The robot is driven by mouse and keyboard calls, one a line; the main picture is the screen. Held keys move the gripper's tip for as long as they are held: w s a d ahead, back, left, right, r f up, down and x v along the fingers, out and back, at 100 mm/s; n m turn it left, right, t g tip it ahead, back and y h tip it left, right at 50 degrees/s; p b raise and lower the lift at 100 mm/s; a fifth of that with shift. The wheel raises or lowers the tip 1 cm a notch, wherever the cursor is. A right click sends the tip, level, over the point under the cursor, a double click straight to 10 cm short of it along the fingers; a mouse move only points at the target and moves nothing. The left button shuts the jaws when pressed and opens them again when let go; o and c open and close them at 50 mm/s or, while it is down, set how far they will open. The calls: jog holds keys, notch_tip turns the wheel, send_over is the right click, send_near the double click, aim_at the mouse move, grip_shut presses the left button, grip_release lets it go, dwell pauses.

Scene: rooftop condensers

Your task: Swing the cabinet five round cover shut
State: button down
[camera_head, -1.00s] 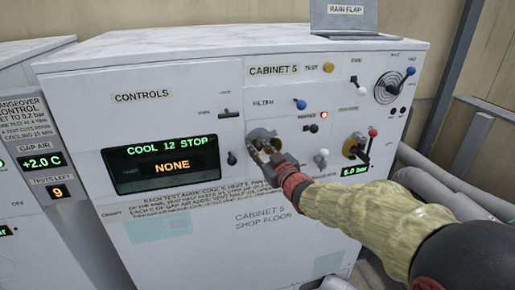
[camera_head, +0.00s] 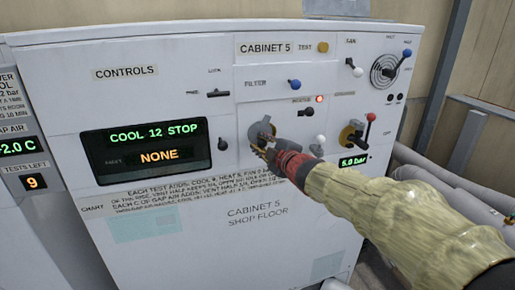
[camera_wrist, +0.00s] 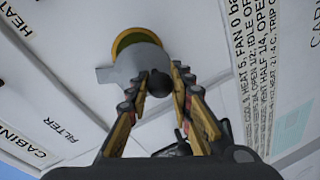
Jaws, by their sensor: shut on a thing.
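Cabinet five (camera_head: 245,195) is a white cabinet labelled "CABINET 5". Its grey round cover (camera_head: 260,130) is on the front, below the FILTER label. In the wrist view the grey cover (camera_wrist: 135,62) lies over much of a round port with a brass-coloured rim (camera_wrist: 132,38); a crescent of the rim and the dark inside shows past its edge. My gripper (camera_head: 263,150) is at the cover's lower part. In the wrist view my gripper (camera_wrist: 159,80) is shut on the cover's small dark knob (camera_wrist: 159,83), one finger on each side.
A brass valve with a red-tipped lever (camera_head: 353,133) is close to the right of my gripper. A white-tipped lever (camera_head: 319,142) and a black knob (camera_head: 222,144) are nearby. The display (camera_head: 155,150) is at left. Pipes (camera_head: 440,185) run along the right side.

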jog(key=shift+w+d+f+n+h+b, duration=0.15)
jog(key=shift+d+n+h+b, duration=0.1)
jog(key=shift+d+n+b, duration=0.4)
jog(key=shift+w+d+f+n+h+b, duration=0.1)
jog(key=shift+d+f+n+h+b, duration=0.15)
jog(key=shift+n+b, duration=0.35)
jog(key=shift+w+d+f+n+h+b, duration=0.15)
jog(key=shift+d+n+h+b, duration=0.2)
jog(key=shift+d+n, duration=0.35)
jog(key=shift+a+r+n, duration=0.1)
jog(key=shift+n, duration=0.15)
jog(key=c, duration=1.8)
grip_release()
jog(key=shift+r, duration=0.1)
jog(key=v, duration=1.2)
jog(key=shift+s, duration=0.1)
